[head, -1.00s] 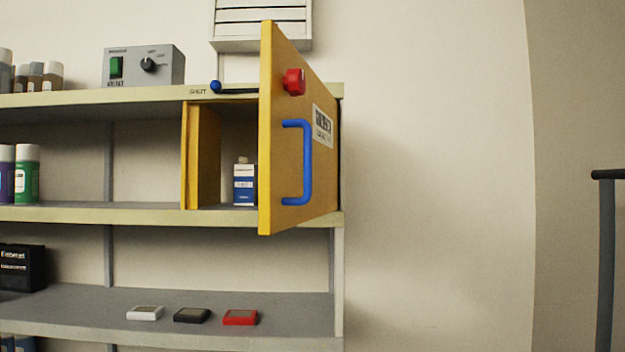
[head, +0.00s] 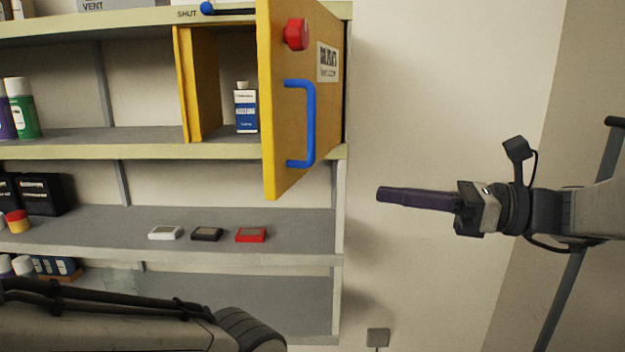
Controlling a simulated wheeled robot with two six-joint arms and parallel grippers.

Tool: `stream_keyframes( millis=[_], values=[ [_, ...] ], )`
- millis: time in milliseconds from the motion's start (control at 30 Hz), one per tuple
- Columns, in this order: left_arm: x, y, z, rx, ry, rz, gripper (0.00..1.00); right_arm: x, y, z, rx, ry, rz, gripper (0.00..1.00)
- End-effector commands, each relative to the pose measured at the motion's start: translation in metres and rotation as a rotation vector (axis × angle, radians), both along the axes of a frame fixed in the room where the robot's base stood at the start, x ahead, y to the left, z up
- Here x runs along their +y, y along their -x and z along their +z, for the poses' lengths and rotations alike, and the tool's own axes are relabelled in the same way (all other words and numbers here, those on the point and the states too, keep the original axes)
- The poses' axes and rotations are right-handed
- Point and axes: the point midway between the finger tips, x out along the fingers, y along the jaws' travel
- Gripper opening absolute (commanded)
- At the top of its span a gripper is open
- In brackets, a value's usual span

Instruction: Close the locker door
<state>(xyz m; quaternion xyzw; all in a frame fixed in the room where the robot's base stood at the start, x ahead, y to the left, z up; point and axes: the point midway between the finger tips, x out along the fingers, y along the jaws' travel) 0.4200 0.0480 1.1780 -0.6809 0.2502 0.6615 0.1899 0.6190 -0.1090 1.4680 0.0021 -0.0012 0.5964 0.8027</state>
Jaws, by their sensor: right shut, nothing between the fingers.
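The yellow locker door (head: 297,115) stands open, swung out from its hinge side at the right of the locker (head: 196,84). It carries a blue handle (head: 311,124), a red knob (head: 296,34) and a white label. Inside the locker stands a small white and blue bottle (head: 246,110). My right gripper (head: 384,194) is shut and empty, pointing left, to the right of the door and a little below the handle, apart from it. Part of my left arm shows at the bottom left; its gripper is not in view.
The shelf (head: 90,219) below the locker holds a white, a black and a red small box (head: 251,235). Bottles and dark boxes stand at the left. A blue-tipped lever (head: 207,8) sits above the locker by the word SHUT. The wall right of the door is bare.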

Motion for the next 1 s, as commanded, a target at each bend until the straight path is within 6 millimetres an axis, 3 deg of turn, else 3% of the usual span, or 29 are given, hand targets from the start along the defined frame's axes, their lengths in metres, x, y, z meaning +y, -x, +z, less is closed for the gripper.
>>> stream_keyframes(
  millis=[300, 500, 700, 1000],
  values=[
    [0.0, 0.0, 0.029, 0.0, 0.0, -0.003, 0.5, 0.067, -0.018, 0.004, 0.004, 0.002, 0.009, 0.0],
    [0.0, 0.0, 0.046, -0.001, 0.0, -0.006, 0.5, 0.101, -0.028, 0.003, 0.003, 0.003, 0.006, 0.0],
    [0.0, 0.0, 0.053, -0.001, 0.0, -0.008, 0.5, 0.117, -0.034, 0.0, 0.001, 0.005, 0.003, 0.0],
    [0.0, 0.0, 0.052, -0.001, 0.0, -0.008, 0.5, 0.119, -0.035, -0.001, 0.0, 0.004, 0.0, 0.0]
  ],
)
